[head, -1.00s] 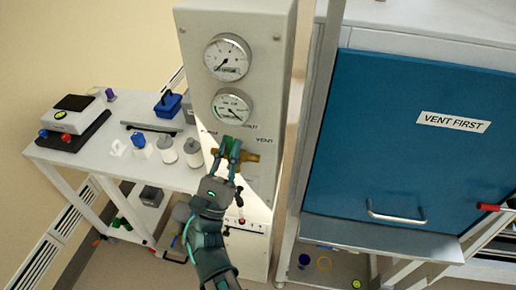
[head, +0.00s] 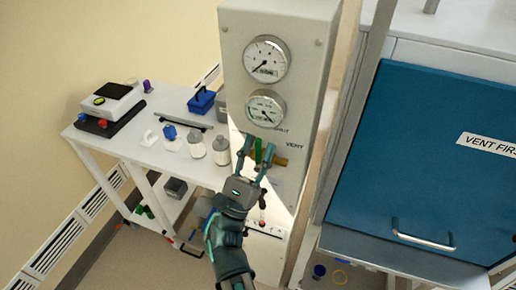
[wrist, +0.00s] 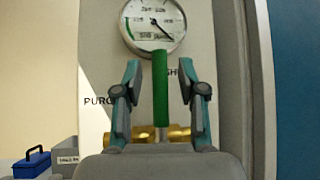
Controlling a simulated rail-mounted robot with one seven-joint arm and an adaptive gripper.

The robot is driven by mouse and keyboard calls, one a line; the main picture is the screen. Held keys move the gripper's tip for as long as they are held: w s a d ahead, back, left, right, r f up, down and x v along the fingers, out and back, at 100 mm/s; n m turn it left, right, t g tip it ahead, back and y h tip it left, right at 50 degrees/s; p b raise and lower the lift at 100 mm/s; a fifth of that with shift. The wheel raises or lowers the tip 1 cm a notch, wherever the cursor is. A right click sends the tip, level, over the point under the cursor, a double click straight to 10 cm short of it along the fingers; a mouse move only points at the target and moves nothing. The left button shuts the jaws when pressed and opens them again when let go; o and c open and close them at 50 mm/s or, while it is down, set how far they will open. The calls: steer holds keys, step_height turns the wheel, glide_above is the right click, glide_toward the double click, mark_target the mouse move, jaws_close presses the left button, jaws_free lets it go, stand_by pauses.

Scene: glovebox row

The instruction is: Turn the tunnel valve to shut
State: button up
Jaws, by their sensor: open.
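The tunnel valve has a green lever handle (head: 258,151) and a brass body (head: 281,161) on the front of a grey panel. In the wrist view the handle (wrist: 160,90) stands upright, pointing up toward the lower gauge, with the brass body (wrist: 178,133) behind its base. The SHUT label (wrist: 172,72) is partly hidden beside the handle. PURGE is lettered to the left and VENT to the right. My gripper (head: 257,150) is open at the valve. In the wrist view its fingers (wrist: 160,76) stand on either side of the handle, with gaps visible on both sides.
Two round gauges (head: 266,59) sit above the valve. To the left, a white table (head: 150,157) holds bottles, a scale and a blue caddy (head: 201,101). To the right is a blue panel (head: 425,150) marked VENT FIRST, with a metal handle (head: 423,236) and a post beside it.

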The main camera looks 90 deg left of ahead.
steer(key=v, duration=0.7)
steer(key=shift+f, duration=0.2)
steer(key=shift+s+d, duration=0.1)
steer(key=shift+d, duration=0.05)
stand_by(0.5)
